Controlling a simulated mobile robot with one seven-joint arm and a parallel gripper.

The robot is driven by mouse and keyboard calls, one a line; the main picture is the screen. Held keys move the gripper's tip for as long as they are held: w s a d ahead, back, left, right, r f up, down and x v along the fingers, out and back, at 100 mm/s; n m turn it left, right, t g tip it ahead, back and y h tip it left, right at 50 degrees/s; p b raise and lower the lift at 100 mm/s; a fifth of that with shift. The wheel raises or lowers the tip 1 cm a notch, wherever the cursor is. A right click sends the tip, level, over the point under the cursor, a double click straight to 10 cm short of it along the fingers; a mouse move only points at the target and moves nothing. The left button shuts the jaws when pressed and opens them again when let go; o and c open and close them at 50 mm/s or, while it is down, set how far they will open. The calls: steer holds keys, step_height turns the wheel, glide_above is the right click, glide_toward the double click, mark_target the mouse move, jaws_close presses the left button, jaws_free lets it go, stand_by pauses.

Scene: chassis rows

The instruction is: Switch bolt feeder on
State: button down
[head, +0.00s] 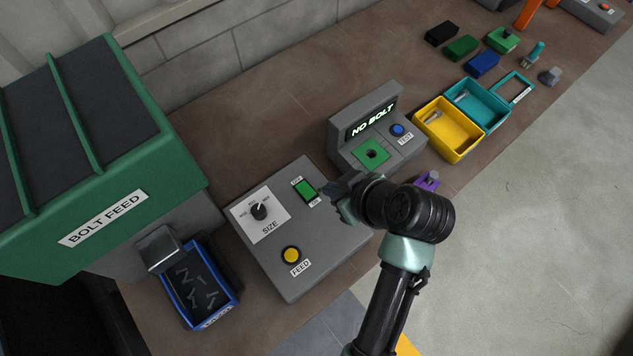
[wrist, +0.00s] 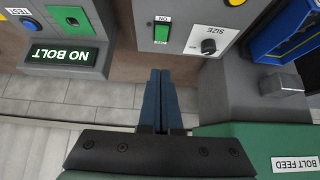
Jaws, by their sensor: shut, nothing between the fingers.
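The bolt feeder has a green hopper (head: 75,150) labelled BOLT FEED and a grey control box (head: 330,243). A green rocker switch (head: 305,190) sits on the box; it also shows in the wrist view (wrist: 161,33). Small labels stand at both its ends; which end is pressed in is not clear. The box also carries a black SIZE knob (head: 259,210) and a yellow FEED button (head: 291,255). My gripper (head: 334,190) is shut and empty just right of the switch. In the wrist view its fingertips (wrist: 162,73) point toward the switch, apparently apart from it.
A grey tester (head: 362,125) reading NO BOLT stands behind my gripper, with a blue TEST button (head: 397,130). A blue tray (head: 229,296) of bolts sits below the hopper. Yellow (head: 430,117) and teal (head: 490,115) bins stand at the right. A purple item (head: 428,180) lies near my wrist.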

steer(key=p, duration=0.2)
glide_above(311, 196)
step_height(311, 196, down, 8)
steer(key=shift+s+d+r, duration=0.1)
steer(key=shift+s+d, duration=0.05)
step_height(311, 196, down, 2)
steer(key=shift+s+d+f, duration=0.1)
steer(key=shift+s+f, duration=0.05)
steer(key=shift+f, duration=0.05)
steer(key=shift+d+f, duration=0.1)
steer(key=shift+f, duration=0.75)
steer(key=shift+s+d+f+b, duration=0.1)
steer(key=shift+s+f+b, duration=0.1)
steer(key=shift+f+b, duration=0.45)
steer(key=shift+r+p, duration=0.3)
steer(key=shift+p, duration=0.1)
steer(key=shift+r, duration=0.15)
